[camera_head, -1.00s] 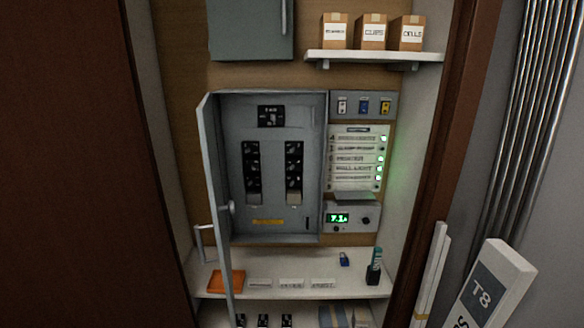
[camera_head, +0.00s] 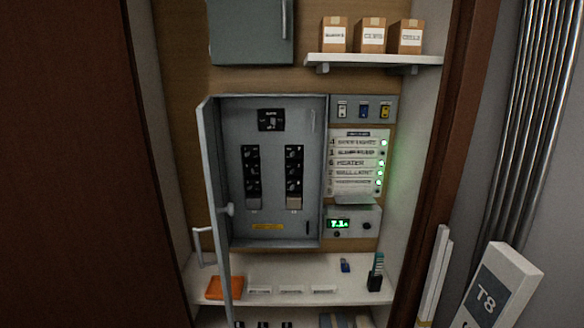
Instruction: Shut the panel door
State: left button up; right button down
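The grey panel door (camera_head: 213,190) stands swung open on the left side of the electrical panel (camera_head: 270,112), seen nearly edge-on. It has a pale handle (camera_head: 202,245) on its outer left face and a small knob (camera_head: 229,210) on its inner side. The panel's inside is exposed, with two columns of black breakers (camera_head: 252,175) and a black main switch (camera_head: 271,120) at the top. Neither of my grippers shows in the head view.
A white shelf (camera_head: 330,290) below the panel holds an orange item (camera_head: 225,288), white labels and a dark green-topped tool (camera_head: 375,272). A display box (camera_head: 352,220) sits right of the panel. Brown frames (camera_head: 440,150) bound the niche. A T8 box (camera_head: 492,290) leans at the lower right.

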aim_at(203, 112)
jog(key=k+j, duration=0.45)
jog(key=j, duration=0.15)
jog(key=k+j, duration=0.45)
jog(key=j, duration=0.1)
